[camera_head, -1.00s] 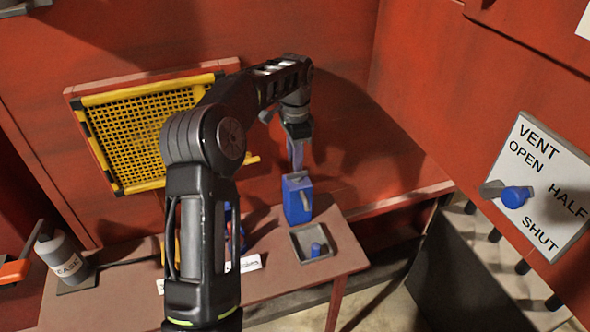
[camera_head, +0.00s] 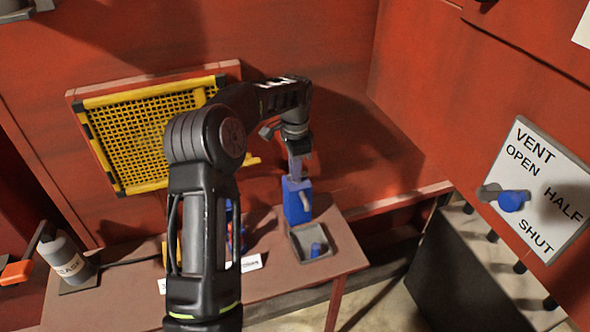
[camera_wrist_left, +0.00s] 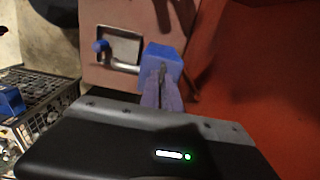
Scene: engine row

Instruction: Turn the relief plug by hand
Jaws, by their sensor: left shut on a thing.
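A blue block-shaped body (camera_head: 293,212) with a grey spout stands on the bench near the red wall; it also shows in the left wrist view (camera_wrist_left: 164,60). My left gripper (camera_head: 296,172) points down onto its top. In the left wrist view its fingers (camera_wrist_left: 160,90) are close together at the top of the blue body, shut on a small part there, which I take as the relief plug. The fingers hide the plug, so its turn angle cannot be seen. My right gripper is in neither view.
A grey tray (camera_head: 294,246) with a blue knob-like piece (camera_head: 316,249) sits beside the blue body on the bench (camera_head: 341,265). A bottle (camera_head: 66,262) stands at left. A yellow mesh guard (camera_head: 140,140) is on the wall. A vent panel (camera_head: 553,183) with a blue-ended handle is at right.

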